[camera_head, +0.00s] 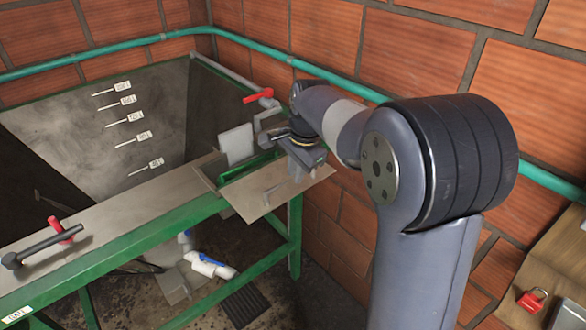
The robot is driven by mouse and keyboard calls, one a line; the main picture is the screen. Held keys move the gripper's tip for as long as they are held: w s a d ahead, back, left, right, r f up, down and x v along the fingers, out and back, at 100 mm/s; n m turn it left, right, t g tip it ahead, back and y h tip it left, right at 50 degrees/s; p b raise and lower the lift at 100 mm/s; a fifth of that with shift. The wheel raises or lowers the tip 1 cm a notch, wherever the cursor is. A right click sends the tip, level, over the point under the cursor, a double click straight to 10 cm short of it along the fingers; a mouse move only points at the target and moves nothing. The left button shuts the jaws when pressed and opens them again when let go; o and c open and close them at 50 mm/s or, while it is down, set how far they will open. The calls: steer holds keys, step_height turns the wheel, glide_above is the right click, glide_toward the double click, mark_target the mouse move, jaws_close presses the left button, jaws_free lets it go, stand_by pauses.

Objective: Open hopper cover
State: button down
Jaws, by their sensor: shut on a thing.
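The flat grey-tan plate that looks like the hopper cover (262,199) lies at the right end of the green frame and sticks out past its near edge. My gripper (296,172) is over the plate's right part, pointing down, and is shut on it or on a handle of it. The exact contact is partly hidden by the gripper body. A small upright pale plate (236,144) stands just behind and left of the cover, beside a narrow opening in the green frame.
A big grey hopper bin (90,120) with level labels fills the left. A green bench frame (160,238) carries a black lever with a red grip (60,233). A red valve handle (258,95) is close behind my gripper. A brick wall and green pipe (345,84) run behind. A red padlock (530,301) lies lower right.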

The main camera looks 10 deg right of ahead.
steer(key=shift+s+d, duration=0.1)
steer(key=c, duration=1.4)
jaws_free()
steer(key=b+v, duration=0.1)
steer(key=v, duration=0.9)
steer(key=shift+r, duration=0.4)
steer(key=shift+f, duration=0.1)
steer(key=p+x, duration=0.1)
steer(key=x, duration=0.9)
steer(key=shift+f, duration=0.2)
steer(key=shift+w+a+f, duration=0.1)
steer(key=shift+w+a, duration=0.25)
steer(key=shift+w, duration=0.2)
